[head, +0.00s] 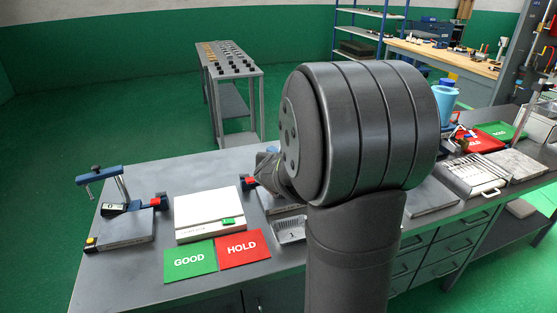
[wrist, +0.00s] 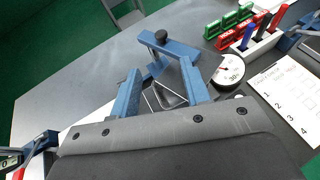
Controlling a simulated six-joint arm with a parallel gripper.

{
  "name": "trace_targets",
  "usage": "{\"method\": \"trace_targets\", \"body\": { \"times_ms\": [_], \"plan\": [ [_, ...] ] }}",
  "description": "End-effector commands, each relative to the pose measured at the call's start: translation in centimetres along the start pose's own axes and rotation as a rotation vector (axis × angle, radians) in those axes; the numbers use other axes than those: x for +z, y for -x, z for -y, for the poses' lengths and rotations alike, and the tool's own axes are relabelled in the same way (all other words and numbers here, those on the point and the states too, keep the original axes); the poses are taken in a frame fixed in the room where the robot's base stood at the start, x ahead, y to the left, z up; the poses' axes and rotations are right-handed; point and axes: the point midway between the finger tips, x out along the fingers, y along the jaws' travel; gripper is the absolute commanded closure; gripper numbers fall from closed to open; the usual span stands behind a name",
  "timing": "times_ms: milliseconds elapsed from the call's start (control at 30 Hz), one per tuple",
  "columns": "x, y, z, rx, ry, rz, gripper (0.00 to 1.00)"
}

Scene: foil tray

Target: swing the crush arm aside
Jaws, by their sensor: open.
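In the wrist view a blue crush arm (wrist: 178,49) with a black knob lies across, just beyond my gripper (wrist: 160,68). The two blue fingers of my gripper stand apart, with nothing held between them. Whether a finger touches the crush arm I cannot tell. A shiny grey tray-like piece (wrist: 166,97) shows low between the fingers, partly hidden by the gripper body. In the head view my own arm hides most of the gripper and this spot. A small foil-like tray (head: 290,230) shows at the left of my arm.
A stand with a blue arm and black knob (head: 99,176) is at the bench's left. Green GOOD (head: 189,261) and red HOLD (head: 243,249) cards lie at the front. In the wrist view a round dial (wrist: 229,72), coloured blocks and a numbered sheet (wrist: 288,96) are at the right.

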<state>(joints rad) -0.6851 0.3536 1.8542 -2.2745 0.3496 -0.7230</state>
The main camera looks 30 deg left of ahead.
Motion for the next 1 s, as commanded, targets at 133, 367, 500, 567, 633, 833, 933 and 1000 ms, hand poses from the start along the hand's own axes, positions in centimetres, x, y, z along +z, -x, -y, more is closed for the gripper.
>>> {"method": "trace_targets", "body": {
  "times_ms": [133, 367, 500, 567, 633, 833, 933, 1000],
  "plan": [
    [0.1, 2.1, -0.1, 0.001, 0.001, 0.002, 0.57],
    [0.1, 3.7, 0.0, 0.001, 0.002, 0.001, 0.57],
    [0.0, 3.8, 0.0, 0.000, 0.001, 0.000, 0.57],
    [0.0, 3.8, 0.0, 0.000, 0.001, 0.000, 0.57],
    [0.0, 3.8, 0.0, 0.000, 0.001, 0.000, 0.57],
    [0.3, 3.1, -0.5, -0.021, -0.016, 0.017, 0.89],
    [0.9, 1.6, -1.6, -0.083, -0.061, 0.054, 1.00],
    [1.1, 0.3, -2.7, -0.157, -0.107, 0.086, 1.00]
  ]
}}
